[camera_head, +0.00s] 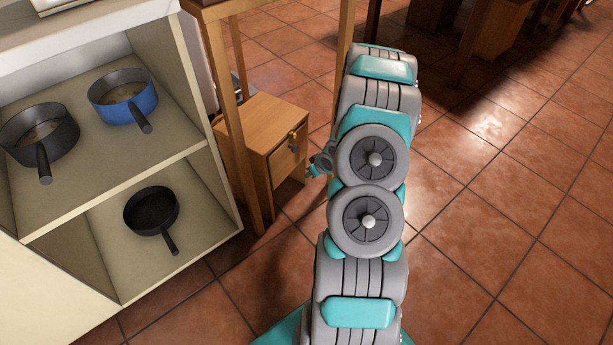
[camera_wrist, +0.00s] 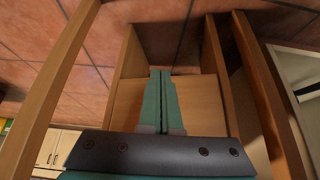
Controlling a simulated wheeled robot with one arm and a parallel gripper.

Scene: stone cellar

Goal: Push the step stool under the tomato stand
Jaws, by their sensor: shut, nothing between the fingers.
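The wooden step stool (camera_head: 262,125), box-like with a flat top, stands on the tiled floor between the legs of a tall wooden stand, taken as the tomato stand (camera_head: 226,90). No tomatoes show; the stand's top is mostly cut off. My gripper (camera_head: 313,170) is shut and empty, low at the stool's right-hand face; contact cannot be told. In the wrist view my gripper (camera_wrist: 160,75) points at the stool's pale wooden panel (camera_wrist: 205,100), with stand legs (camera_wrist: 48,95) on both sides. My arm hides part of the floor right of the stool.
A pale shelf unit (camera_head: 215,185) stands close on the left, holding a blue pot (camera_head: 122,97), a dark pot (camera_head: 38,130) and a black pan (camera_head: 151,208). The tiled floor on the right is clear. Dark wooden furniture (camera_head: 498,30) stands at the back.

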